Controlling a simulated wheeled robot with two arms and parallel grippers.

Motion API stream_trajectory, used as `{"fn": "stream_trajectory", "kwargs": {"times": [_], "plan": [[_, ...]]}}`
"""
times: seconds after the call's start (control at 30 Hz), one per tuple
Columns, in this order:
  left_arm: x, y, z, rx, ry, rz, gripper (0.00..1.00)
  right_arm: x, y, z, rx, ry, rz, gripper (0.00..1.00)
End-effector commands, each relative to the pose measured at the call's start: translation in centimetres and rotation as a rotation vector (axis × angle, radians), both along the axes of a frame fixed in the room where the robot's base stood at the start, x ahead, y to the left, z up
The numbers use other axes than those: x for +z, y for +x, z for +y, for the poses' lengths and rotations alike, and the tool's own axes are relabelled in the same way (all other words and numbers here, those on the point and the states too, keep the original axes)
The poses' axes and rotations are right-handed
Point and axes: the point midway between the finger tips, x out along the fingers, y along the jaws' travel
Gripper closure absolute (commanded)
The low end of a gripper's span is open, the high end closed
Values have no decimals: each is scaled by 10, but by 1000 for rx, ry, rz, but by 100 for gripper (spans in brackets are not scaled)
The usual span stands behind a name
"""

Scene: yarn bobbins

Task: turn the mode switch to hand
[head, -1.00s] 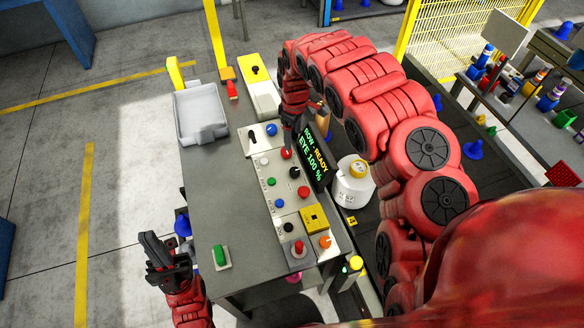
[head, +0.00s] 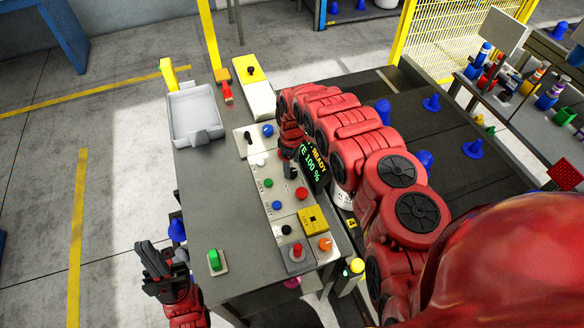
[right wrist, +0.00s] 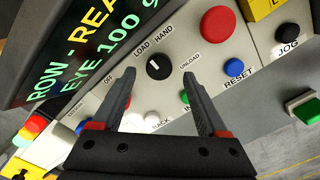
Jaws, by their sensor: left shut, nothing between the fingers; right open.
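The mode switch (right wrist: 159,66) is a round black knob with a small pale mark, on the light control panel (right wrist: 180,40). The words OFF, LOAD, HAND and UNLOAD are printed around it; the mark looks to be on the side towards LOAD. My right gripper (right wrist: 159,76) is open, and the knob shows between its fingertips. I cannot tell whether they touch it. In the head view my right gripper (head: 289,164) is over the panel and hides most of the knob. My left gripper (head: 150,252) is shut and empty, left of the table.
The lit display (head: 315,163) stands close beside my right gripper. A large red button (right wrist: 217,23), a blue reset button (right wrist: 234,67) and a green button (head: 214,260) are nearby. A grey tray (head: 193,112) stands at the table's far left.

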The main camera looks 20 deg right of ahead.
Motion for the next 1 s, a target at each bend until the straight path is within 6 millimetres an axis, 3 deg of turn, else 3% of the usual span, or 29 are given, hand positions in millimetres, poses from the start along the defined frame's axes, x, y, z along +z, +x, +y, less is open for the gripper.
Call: {"fn": "stream_trajectory", "kwargs": {"times": [0.3, 0.7, 1.0], "plan": [[4, 0, 0, 0, 0, 0, 100, -27, 0, 0, 0, 1, -1, 24], [4, 0, 0, 0, 0, 0, 100, -30, 1, 0, -1, -1, -3, 24], [4, 0, 0, 0, 0, 0, 100, -30, 1, 0, -1, -1, -2, 76]]}}
